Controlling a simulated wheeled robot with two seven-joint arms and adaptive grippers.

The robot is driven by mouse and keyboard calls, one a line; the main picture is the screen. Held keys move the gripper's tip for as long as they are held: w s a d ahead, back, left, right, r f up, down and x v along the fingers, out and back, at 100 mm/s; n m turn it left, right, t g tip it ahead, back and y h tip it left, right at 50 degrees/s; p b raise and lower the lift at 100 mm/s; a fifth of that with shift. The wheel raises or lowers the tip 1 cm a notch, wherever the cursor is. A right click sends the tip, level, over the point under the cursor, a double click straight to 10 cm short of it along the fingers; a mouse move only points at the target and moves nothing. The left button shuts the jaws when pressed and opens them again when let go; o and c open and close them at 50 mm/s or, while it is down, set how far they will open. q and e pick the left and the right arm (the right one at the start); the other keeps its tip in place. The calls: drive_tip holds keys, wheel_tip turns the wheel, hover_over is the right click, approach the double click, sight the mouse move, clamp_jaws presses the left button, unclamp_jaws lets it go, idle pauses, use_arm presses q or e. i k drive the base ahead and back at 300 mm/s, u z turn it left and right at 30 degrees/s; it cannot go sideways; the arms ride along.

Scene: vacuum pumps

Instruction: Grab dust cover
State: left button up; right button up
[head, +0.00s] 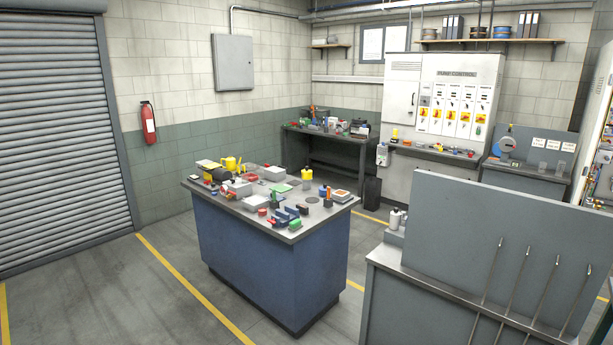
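I cannot pick out the dust cover for sure at this distance. The blue workbench (222,243) in the middle holds many small parts. Among them are a yellow item (231,163), a black cylindrical part (219,175), a small red round piece (262,212), blue blocks (291,212), a green-topped piece (295,224) and a yellow-and-black bottle-like item (307,175). Neither of my grippers is in the head view.
A grey counter with an upright panel (500,240) stands at the right front, with thin rods against it. A dark side table (335,145) and a pump control cabinet (455,110) stand behind. The floor (100,290) left of the workbench is clear.

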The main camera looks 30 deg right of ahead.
sight(306, 174)
drive_tip(key=u, duration=0.2)
drive_tip(key=i, duration=2.7)
drive_tip(key=z, duration=0.4)
